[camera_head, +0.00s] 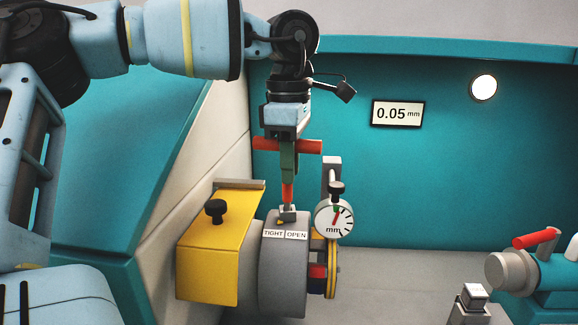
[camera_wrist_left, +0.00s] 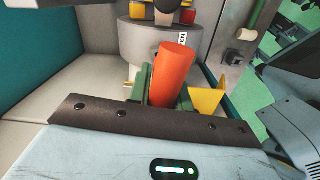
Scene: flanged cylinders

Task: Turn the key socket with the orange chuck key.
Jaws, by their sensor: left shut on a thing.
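The orange chuck key (camera_head: 288,192) stands upright, with its orange cross handle (camera_head: 262,146) at the top. My left gripper (camera_head: 288,165) has its green fingers shut on the key just below the cross handle. The key's lower end meets the key socket (camera_head: 287,215) on top of the grey chuck (camera_head: 283,270); how deep it sits cannot be told. A label on the chuck below the socket reads TIGHT and OPEN. In the left wrist view the orange handle end (camera_wrist_left: 173,72) rises between the fingers and partly hides the chuck (camera_wrist_left: 140,38). My right gripper is not in view.
A yellow box (camera_head: 212,262) with a black knob stands left of the chuck. A dial gauge (camera_head: 334,219) is close at its right. A teal tailstock (camera_head: 557,275) with a red lever stands far right.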

